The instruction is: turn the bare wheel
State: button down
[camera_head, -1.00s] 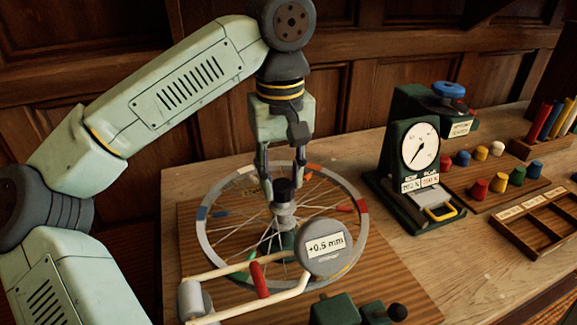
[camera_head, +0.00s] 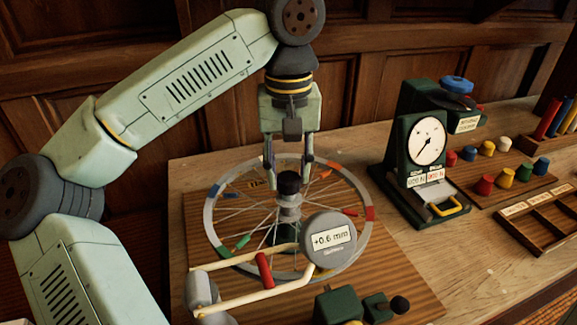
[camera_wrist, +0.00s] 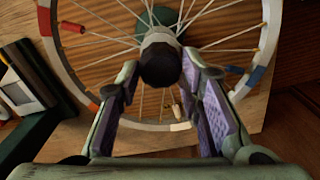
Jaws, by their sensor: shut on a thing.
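The bare wheel lies flat, its grey rim (camera_head: 214,240) carrying coloured marks and thin spokes, with no tyre. A dark knob (camera_head: 289,183) tops its upright hub. My gripper (camera_head: 289,175) points down from above and is shut on this knob, one finger on each side. In the wrist view, the dark knob (camera_wrist: 160,64) sits between the purple-padded fingers of my gripper (camera_wrist: 160,72), and the rim (camera_wrist: 55,60) curves around them. A round grey gauge (camera_head: 330,225) reading +0.6 mm stands at the wheel's near side and hides part of the rim.
A wooden board (camera_head: 410,297) lies under the wheel. A green dial device (camera_head: 405,175) stands to the right, beside coloured pegs (camera_head: 505,179) and a sectioned tray (camera_head: 548,222). A panelled wall closes the back.

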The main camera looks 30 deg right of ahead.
jog(key=c, duration=1.1)
grip_release()
notch_tip(320, 180, up, 12)
